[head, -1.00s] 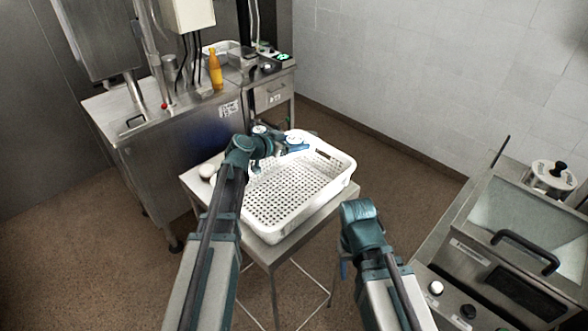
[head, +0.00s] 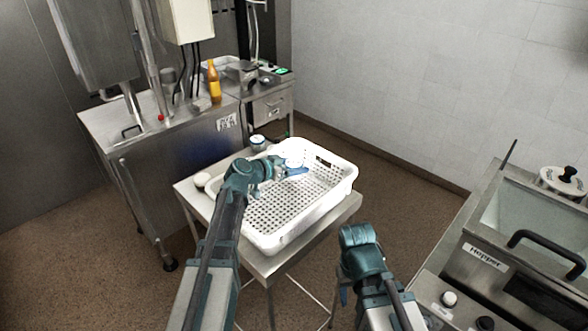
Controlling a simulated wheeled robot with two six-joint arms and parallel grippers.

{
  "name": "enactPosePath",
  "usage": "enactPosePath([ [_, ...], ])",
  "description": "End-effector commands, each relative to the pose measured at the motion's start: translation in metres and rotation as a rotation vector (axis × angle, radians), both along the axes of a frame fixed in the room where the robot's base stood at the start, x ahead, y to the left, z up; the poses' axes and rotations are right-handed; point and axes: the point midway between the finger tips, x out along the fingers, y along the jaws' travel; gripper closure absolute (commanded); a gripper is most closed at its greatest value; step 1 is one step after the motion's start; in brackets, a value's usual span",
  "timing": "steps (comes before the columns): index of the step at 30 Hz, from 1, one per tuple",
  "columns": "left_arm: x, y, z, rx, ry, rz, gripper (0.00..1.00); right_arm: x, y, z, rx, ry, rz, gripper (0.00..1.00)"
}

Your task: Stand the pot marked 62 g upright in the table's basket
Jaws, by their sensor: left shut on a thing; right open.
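The white perforated basket (head: 268,240) stands on the small metal table (head: 262,268). My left gripper (head: 292,170) is shut on a small white-topped pot (head: 294,160) over the far part of the basket. The gripper hides the pot's lower part, and I cannot tell whether it touches the basket floor. A second pot (head: 258,143), pale-lidded with a dark side, stands on the table just behind the basket. No weight mark is readable on either pot. My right gripper (head: 343,292) hangs low, right of the table, and looks empty.
A round white item (head: 202,180) sits on the table left of the basket. The basket's visible floor is otherwise bare. A steel counter (head: 150,140) with an orange bottle (head: 214,80) stands behind. A fryer-like unit (head: 520,255) stands at right.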

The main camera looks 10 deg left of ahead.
Motion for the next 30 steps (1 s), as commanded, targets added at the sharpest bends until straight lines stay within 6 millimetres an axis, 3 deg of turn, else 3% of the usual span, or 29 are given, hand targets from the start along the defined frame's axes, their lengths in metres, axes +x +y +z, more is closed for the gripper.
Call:
enactPosePath([
  [17, 0.0, 0.0, -0.012, 0.0, 0.0, 0.0, 0.85, 0.0, 0.0, -0.012, 0.0, 0.0, 0.0, 0.5],
  [18, 0.0, 0.0, -0.012, 0.0, 0.0, 0.0, 0.23, 0.0, 0.0, -0.012, 0.0, 0.0, 0.0, 0.5],
  [22, 0.0, 0.0, -0.012, 0.0, 0.0, 0.0, 0.0, 0.0, 0.0, -0.012, 0.0, 0.0, 0.0, 0.5],
  [30, 0.0, 0.0, -0.011, 0.0, 0.0, 0.0, 0.0, 0.0, 0.0, -0.011, 0.0, 0.0, 0.0, 0.5],
])
